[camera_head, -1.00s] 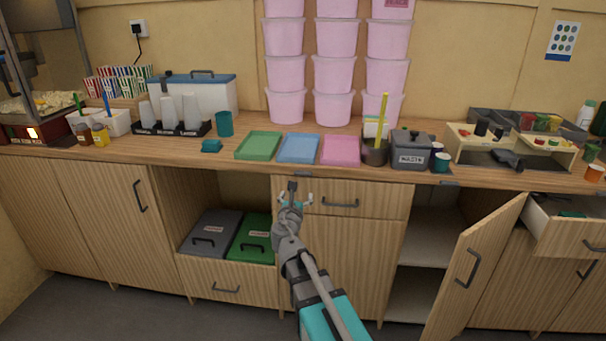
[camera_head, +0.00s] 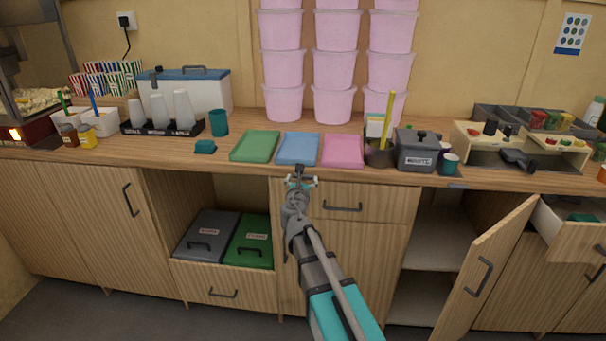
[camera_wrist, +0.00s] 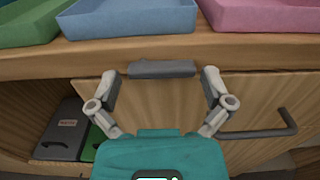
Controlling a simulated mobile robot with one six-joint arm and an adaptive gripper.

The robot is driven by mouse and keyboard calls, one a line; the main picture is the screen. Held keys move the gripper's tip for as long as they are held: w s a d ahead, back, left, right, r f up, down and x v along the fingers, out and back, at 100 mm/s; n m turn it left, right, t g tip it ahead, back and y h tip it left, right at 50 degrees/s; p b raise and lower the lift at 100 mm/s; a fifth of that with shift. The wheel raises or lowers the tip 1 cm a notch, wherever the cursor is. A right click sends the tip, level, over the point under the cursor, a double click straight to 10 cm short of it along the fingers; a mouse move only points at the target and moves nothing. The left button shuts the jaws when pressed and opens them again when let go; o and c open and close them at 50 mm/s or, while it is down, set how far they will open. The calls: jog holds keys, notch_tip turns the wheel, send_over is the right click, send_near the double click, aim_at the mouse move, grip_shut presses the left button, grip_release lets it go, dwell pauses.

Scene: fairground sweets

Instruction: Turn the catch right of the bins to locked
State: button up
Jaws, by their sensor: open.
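The catch (camera_wrist: 162,69) is a dark grey bar lying level just under the counter's front edge, to the right of the bin opening, as the wrist view shows. My gripper (camera_wrist: 162,78) is open, with one fingertip near each end of the bar. I cannot tell whether the fingers touch it. In the head view my gripper (camera_head: 302,182) is at the counter's front edge, below the blue tray, and hides most of that spot. The grey bin (camera_head: 207,236) and green bin (camera_head: 250,240) sit in the pulled-out compartment to the left.
The green tray (camera_head: 255,146), blue tray (camera_head: 298,148) and pink tray (camera_head: 343,150) lie near the counter edge above my gripper. A drawer handle (camera_head: 342,208) sticks out to the right. A cabinet door (camera_head: 486,262) stands open farther right.

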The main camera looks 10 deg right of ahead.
jog(key=shift+w+d, duration=0.25)
jog(key=shift+w, duration=0.4)
jog(key=c, duration=0.8)
